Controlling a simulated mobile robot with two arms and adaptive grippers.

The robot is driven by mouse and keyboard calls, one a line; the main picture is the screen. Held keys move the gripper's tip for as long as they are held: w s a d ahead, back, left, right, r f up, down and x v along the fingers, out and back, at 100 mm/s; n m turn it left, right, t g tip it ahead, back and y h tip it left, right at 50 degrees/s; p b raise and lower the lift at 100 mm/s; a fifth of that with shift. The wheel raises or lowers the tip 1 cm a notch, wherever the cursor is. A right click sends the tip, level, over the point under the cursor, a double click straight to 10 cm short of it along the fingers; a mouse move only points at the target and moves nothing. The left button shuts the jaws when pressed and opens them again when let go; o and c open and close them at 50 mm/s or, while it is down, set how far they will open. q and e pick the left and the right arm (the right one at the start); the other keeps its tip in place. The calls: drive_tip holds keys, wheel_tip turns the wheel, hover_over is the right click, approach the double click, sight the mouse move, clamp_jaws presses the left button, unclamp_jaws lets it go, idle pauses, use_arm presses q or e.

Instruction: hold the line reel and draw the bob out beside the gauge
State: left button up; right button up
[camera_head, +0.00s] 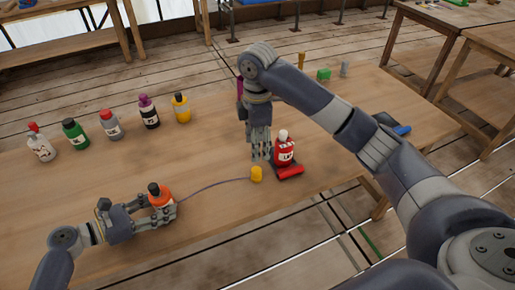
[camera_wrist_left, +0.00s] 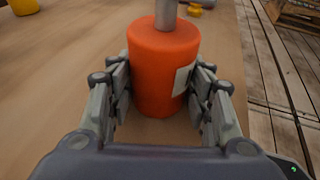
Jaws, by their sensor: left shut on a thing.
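The orange line reel (camera_head: 160,196) with a dark top stands on the table, and my left gripper (camera_head: 168,207) is shut around it. In the left wrist view the reel (camera_wrist_left: 163,70) sits between both fingers, with a grey post on top. A thin line (camera_head: 215,184) runs from the reel to the small yellow bob (camera_head: 256,174) on the table. My right gripper (camera_head: 262,157) points down just above and behind the bob; whether its fingers are open is unclear. A red bottle-like thing with a white top and a flat red foot (camera_head: 290,172), perhaps the gauge, stands right of the bob.
Several bottles, including a green one (camera_head: 74,134) and a yellow one (camera_head: 181,108), stand along the table's far left. A green block (camera_head: 323,74) and other small things lie at the far right. The table (camera_head: 120,175) between reel and bob is clear except for the line.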

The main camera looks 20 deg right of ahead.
use_arm(q)
drive_tip(key=o, duration=0.9)
drive_tip(key=shift+c, duration=0.2)
drive_tip(key=shift+a, duration=0.1)
drive_tip(key=v, duration=1.2)
drive_tip(key=shift+s, duration=0.15)
